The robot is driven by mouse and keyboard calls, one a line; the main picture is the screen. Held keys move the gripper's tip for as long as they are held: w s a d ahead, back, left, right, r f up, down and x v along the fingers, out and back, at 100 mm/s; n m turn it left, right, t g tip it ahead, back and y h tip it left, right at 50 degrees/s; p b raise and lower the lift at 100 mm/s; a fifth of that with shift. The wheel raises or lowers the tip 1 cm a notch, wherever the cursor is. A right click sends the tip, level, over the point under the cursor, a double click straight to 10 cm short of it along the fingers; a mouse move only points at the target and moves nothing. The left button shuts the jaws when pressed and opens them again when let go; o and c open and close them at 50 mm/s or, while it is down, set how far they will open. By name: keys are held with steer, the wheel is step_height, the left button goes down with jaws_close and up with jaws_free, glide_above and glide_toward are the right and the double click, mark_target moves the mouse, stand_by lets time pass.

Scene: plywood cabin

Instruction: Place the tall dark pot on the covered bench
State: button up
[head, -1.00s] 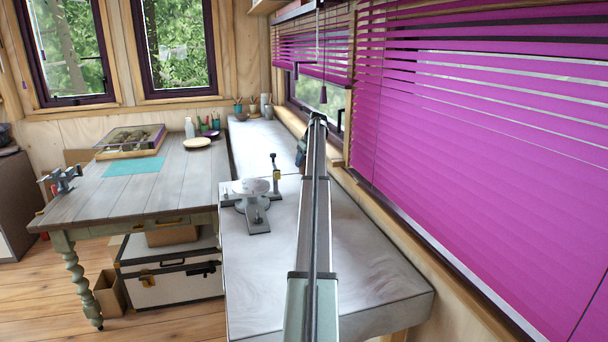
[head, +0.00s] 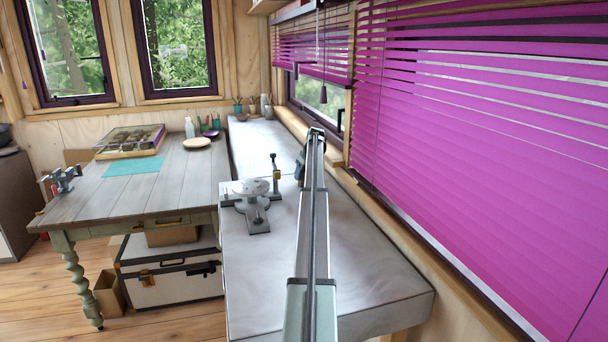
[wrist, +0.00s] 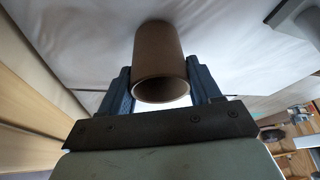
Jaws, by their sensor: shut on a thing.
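The tall dark pot (wrist: 160,50) is a plain brown cylinder in the wrist view, its open rim toward the camera. My gripper (wrist: 160,78) has its two blue fingers on either side of the pot, shut on it. The covered bench (head: 370,275) runs under the window with a pale grey-white cover. In the wrist view the pale cover (wrist: 230,45) fills the space beyond the pot; I cannot tell whether the pot touches it. In the head view my arm hides the pot and nearly all of my gripper.
A grey metal stand with a round top (head: 252,190) is on the bench left of my arm. Pencil pots (head: 252,106) stand at the bench's far end. The purple blind (head: 480,130) hangs along the right. The near part of the bench is clear.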

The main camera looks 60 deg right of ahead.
steer(key=o, duration=1.1)
steer(key=shift+f, duration=0.15)
steer(key=shift+o, duration=0.2)
steer(key=v, duration=0.8)
steer(key=shift+w, duration=0.1)
